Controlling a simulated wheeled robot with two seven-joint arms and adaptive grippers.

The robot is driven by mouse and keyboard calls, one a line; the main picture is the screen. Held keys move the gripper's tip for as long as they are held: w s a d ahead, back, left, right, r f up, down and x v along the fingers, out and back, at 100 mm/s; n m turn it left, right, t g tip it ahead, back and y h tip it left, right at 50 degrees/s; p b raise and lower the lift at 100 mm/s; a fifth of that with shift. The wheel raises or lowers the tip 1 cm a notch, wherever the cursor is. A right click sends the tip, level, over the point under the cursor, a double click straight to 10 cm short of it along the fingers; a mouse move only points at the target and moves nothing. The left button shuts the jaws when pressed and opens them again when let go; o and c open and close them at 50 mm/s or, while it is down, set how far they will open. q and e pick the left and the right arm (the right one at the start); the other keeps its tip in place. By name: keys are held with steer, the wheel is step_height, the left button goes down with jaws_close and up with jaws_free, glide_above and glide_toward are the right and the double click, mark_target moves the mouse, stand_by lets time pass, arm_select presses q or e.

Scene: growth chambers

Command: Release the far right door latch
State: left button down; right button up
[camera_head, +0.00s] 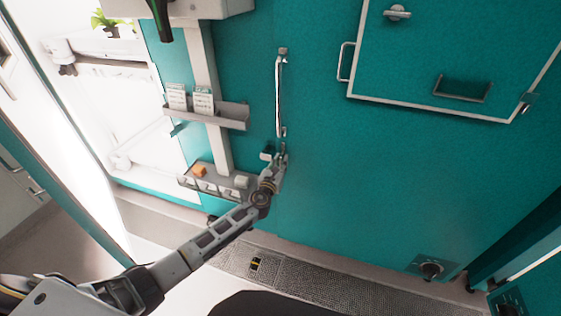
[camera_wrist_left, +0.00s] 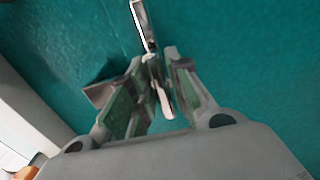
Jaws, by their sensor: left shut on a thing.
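A long, upright chrome latch bar (camera_head: 281,95) is mounted on the teal door, close to the door's left part. My left gripper (camera_head: 271,158) is at the lower end of this bar, low on the teal face. In the left wrist view, the shiny bar (camera_wrist_left: 143,25) runs down between the finger pads of my left gripper (camera_wrist_left: 156,85), which is shut on its lower end. A pale flat end piece (camera_wrist_left: 164,104) shows between the fingers. The fingers hide part of the grip. My right gripper is not in view.
Left of the bar is a grey post with a card shelf (camera_head: 220,116) and a lower tray (camera_head: 215,188) holding small blocks. At the right is a framed hatch (camera_head: 430,60) with handles. A knob plate (camera_head: 432,268) is low on the right. A floor grating (camera_head: 310,287) runs below.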

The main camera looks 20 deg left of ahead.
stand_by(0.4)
arm_select(q)
steer(key=c, duration=1.7)
jaws_free()
steer(key=shift+s, duration=0.15)
steer(key=shift+s+a, duration=0.2)
steer(key=shift+s, duration=5.7)
